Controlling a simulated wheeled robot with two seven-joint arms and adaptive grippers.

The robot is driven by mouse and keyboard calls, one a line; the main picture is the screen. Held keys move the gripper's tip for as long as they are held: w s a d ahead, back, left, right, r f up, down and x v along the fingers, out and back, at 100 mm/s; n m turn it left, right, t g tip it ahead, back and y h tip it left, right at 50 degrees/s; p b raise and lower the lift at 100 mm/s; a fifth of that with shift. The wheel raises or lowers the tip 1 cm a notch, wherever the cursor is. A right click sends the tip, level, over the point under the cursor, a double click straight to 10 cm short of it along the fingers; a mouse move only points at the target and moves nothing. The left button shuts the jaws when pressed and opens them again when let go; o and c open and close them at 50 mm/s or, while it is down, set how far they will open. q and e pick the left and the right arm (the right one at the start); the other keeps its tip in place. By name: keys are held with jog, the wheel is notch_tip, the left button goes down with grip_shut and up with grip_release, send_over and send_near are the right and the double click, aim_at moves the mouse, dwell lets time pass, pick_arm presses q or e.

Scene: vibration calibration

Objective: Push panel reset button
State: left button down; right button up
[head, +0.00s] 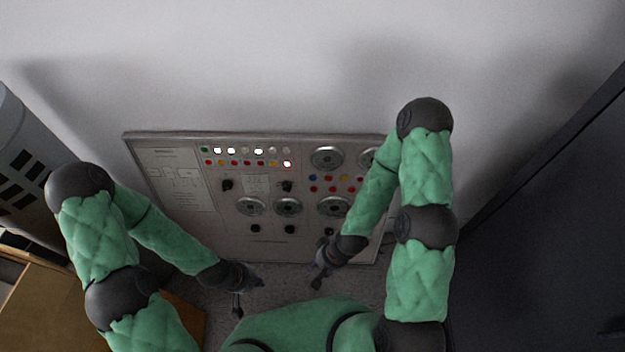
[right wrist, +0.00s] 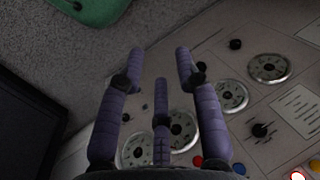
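The grey control panel (head: 170,150) stands against the wall in the head view, with rows of small coloured and lit buttons, round dials and black knobs. A red button (head: 287,164) near its upper middle is lit; I cannot tell which button is the reset button. The right wrist view shows the panel (right wrist: 285,85) with dials, knobs and a few coloured buttons at the bottom. My right gripper (head: 318,280) is in front of the panel's lower edge; its fingers (right wrist: 160,65) are spread and empty. My left gripper (head: 246,294) hangs below the panel's lower left, its fingers apart and empty.
A dark cabinet (head: 560,220) stands at the right. A grey unit with dark slots (head: 22,160) and a wooden box (head: 45,310) stand at the left. The carpet floor (head: 285,285) between my grippers is clear.

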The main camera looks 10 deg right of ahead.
grip_shut()
dwell(1.0)
